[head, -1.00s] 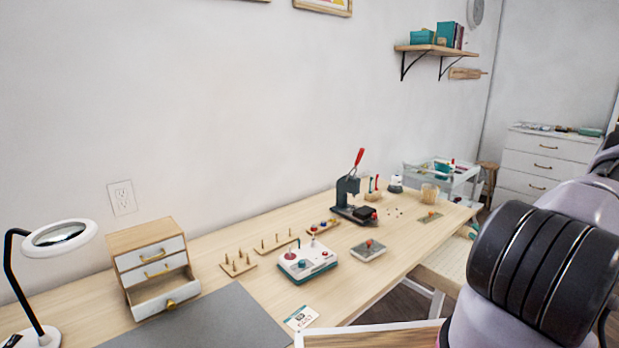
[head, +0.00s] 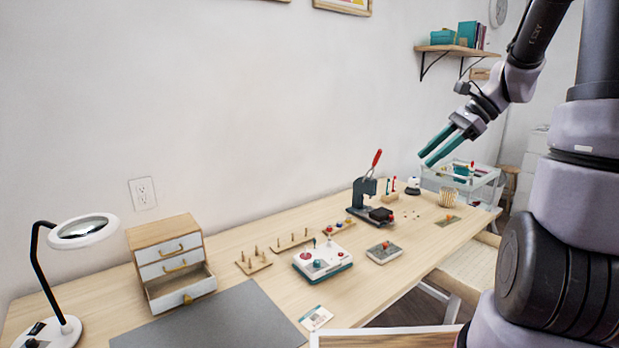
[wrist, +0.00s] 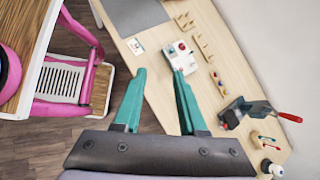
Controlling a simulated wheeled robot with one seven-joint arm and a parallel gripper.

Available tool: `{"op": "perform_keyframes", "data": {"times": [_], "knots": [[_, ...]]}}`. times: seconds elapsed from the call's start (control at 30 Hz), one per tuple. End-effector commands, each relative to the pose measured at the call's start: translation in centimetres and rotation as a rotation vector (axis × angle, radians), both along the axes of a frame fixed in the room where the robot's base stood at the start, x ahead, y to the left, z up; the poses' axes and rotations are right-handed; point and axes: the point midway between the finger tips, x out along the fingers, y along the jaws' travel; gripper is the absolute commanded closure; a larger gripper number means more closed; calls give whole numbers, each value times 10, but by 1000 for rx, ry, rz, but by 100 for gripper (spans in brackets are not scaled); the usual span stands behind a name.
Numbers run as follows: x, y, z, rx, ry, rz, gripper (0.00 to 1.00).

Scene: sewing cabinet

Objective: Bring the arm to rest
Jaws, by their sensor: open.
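My gripper (head: 436,149) is raised in the air above the far right part of the table (head: 250,240) in the head view. Its two teal fingers are apart with nothing between them. In the wrist view my gripper (wrist: 158,98) points down past the table edge, its fingers spread and empty. The arm bends over from the right side of the head view and touches nothing on the table.
A black press with a red lever (head: 366,200), a white control box (head: 322,260) and a small drawer cabinet (head: 170,255) with its bottom drawer open stand on the table. A magnifier lamp (head: 84,231) is at left. A wall shelf (head: 450,48) is behind the arm.

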Motion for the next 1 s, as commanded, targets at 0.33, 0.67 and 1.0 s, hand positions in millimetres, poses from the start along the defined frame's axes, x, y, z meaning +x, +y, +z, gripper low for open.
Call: {"op": "perform_keyframes", "data": {"times": [0.33,0.67,1.0], "knots": [[-79,34,61,-452,-441,418,59],[-134,38,101,-785,-828,705,59],[-145,36,109,-863,-920,765,59]]}}
